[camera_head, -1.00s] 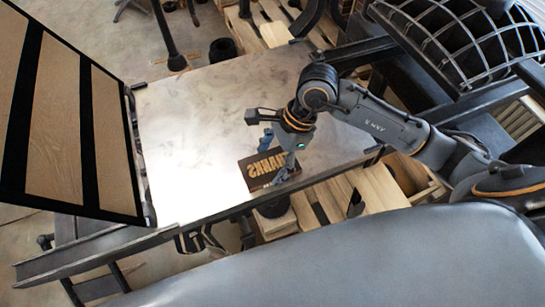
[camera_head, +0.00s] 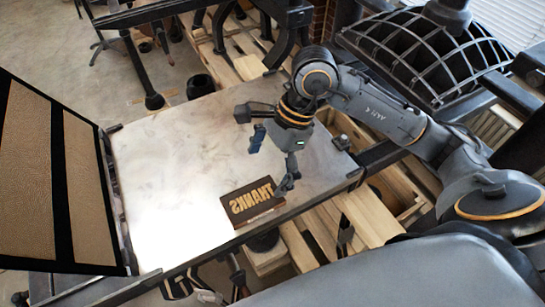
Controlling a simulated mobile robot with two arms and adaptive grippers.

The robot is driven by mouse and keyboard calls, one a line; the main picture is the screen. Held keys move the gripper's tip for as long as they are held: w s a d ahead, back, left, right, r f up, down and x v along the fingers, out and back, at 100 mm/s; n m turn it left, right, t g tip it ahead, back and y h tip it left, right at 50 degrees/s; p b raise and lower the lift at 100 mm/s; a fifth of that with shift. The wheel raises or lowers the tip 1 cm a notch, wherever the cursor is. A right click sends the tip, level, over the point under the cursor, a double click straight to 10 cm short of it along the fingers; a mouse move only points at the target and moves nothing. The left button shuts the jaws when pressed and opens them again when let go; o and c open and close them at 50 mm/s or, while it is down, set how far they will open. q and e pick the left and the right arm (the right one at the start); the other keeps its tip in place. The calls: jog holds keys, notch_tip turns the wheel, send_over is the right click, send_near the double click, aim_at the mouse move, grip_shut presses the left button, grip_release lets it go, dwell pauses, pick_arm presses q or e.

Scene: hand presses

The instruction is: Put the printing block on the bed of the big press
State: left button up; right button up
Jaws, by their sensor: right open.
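The printing block (camera_head: 251,204) is a dark brown slab with raised tan mirrored letters. It lies letters up on the pale metal bed (camera_head: 165,170) of the big press, near the bed's front edge. My right gripper (camera_head: 273,159) is open and empty, just above and behind the block in the picture. One fingertip shows close to the block's right end; I cannot tell whether it touches. My left gripper is out of view.
The hinged frame with tan panels (camera_head: 78,180) stands raised at the bed's left side. A dark ribbed cage-like part (camera_head: 425,50) is at the upper right. Wooden crates (camera_head: 365,215) lie below the bed's right side. The bed's left and middle are clear.

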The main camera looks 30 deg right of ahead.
jog(key=v, duration=0.4)
jog(key=shift+a, duration=0.1)
jog(key=shift+f, duration=0.1)
dwell(0.3)
